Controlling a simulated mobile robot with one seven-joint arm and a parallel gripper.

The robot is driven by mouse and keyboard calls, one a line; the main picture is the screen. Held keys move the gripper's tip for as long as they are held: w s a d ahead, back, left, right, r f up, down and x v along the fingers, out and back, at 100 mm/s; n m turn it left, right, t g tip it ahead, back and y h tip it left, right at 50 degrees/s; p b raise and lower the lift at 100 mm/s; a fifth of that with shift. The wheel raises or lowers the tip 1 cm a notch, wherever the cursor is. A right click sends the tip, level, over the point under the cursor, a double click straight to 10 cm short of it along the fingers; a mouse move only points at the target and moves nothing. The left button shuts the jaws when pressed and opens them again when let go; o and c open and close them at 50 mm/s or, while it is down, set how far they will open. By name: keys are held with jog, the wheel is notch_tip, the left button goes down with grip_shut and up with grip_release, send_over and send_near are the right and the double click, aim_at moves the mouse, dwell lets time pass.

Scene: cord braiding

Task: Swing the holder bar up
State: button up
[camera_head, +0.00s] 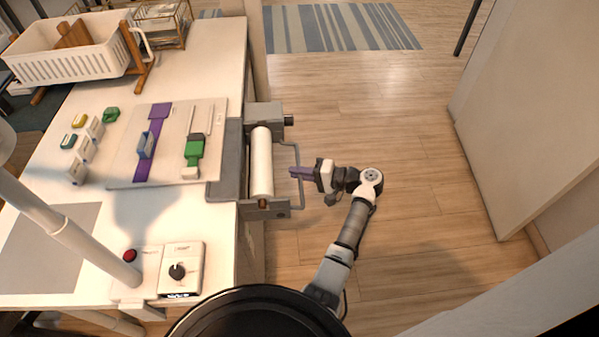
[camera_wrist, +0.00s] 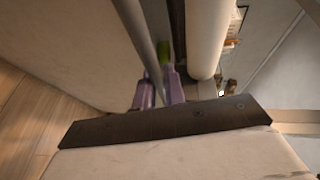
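The holder bar (camera_head: 299,160) is a thin grey metal loop on the right side of the roller unit (camera_head: 226,165). It stands out to the right of the white roller (camera_head: 262,160), low and roughly level. My gripper (camera_head: 296,172) reaches in from the right, with its purple fingers at the bar's outer run. In the wrist view the bar (camera_wrist: 141,45) is a grey rod running down between the two close-set purple fingers (camera_wrist: 160,95). The fingers look shut on it, though their tips are partly hidden. The roller (camera_wrist: 207,40) shows to the right.
A white table (camera_head: 222,40) carries a board (camera_head: 122,165) with purple and green pieces, and a white basket (camera_head: 60,65). A control box (camera_head: 190,255) with a black knob and a red button (camera_head: 130,255) are at the front. The floor right of the table is clear.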

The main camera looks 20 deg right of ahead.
jog(key=shift+r+p, duration=0.2)
jog(key=shift+p, duration=0.1)
grip_shut()
jog(key=shift+r+g+h+p, duration=0.3)
jog(key=shift+r+h+p, duration=0.05)
jog(key=shift+h+p, duration=0.15)
jog(key=r+h+p, duration=0.1)
jog(key=n+g+h+p, duration=0.1)
jog(key=p, duration=0.1)
jog(key=shift+r+h, duration=0.35)
jog(key=shift+h, duration=0.05)
jog(key=shift+w+a+r+n+g+h+p, duration=0.15)
jog(key=shift+a+r+n+g+h+p, duration=0.6)
jog(key=shift+h, duration=1.1)
jog(key=shift+w+a+r+n+g+h+p, duration=0.35)
jog(key=shift+g+h+p, duration=0.65)
jog(key=shift+h, duration=0.9)
jog(key=shift+a+r+n+g+h+p, duration=0.4)
jog(key=shift+a+g+h+p, duration=0.25)
jog(key=shift+h+p, duration=0.9)
jog(key=shift+a+h+b, duration=0.1)
jog(key=shift+h+b, duration=0.2)
jog(key=shift+b, duration=0.05)
